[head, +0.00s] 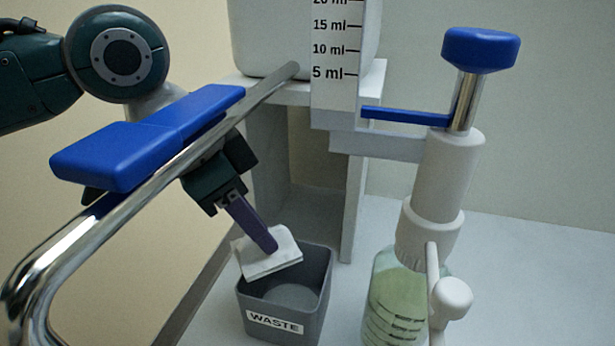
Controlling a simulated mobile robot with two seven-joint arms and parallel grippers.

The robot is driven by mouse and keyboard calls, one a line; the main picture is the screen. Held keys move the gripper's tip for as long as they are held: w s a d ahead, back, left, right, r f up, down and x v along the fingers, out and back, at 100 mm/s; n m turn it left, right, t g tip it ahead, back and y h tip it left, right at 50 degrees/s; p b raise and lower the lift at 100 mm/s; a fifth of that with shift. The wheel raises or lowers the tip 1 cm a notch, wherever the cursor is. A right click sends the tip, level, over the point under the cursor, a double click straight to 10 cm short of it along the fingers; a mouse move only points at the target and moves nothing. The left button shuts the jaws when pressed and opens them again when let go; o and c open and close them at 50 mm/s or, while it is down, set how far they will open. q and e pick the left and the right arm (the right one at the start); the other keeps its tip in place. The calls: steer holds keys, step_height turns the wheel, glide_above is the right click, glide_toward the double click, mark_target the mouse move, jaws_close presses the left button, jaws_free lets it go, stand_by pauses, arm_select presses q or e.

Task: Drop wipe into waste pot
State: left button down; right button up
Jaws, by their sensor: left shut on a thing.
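The wipe (268,254) is a folded white cloth. My left gripper (262,236) comes in from the upper left and is shut on the wipe. It holds the wipe over the back left part of the waste pot's opening. The waste pot (318,290) is a grey, open square container with a "WASTE" label on its front, standing on the pale surface. The part of its floor that shows looks empty. The wipe hides the pot's back left rim, so I cannot tell whether they touch. My right gripper is not in view.
A chrome rail with a blue pad (145,140) crosses in front of my left arm. Right of the pot stands a bottle of greenish liquid (392,295) with a white dispenser (450,185) and blue knob. A white stand (358,175) with a graduated scale is behind.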

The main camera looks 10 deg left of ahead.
arm_select(q)
steer(key=shift+s+a+f, duration=0.15)
steer(key=shift+f, duration=0.25)
steer(key=shift+f, duration=0.4)
steer(key=c, duration=0.8)
jaws_free()
steer(key=shift+r, duration=0.1)
steer(key=shift+r, duration=0.4)
steer(key=p+v, duration=0.3)
steer(key=v, duration=0.9)
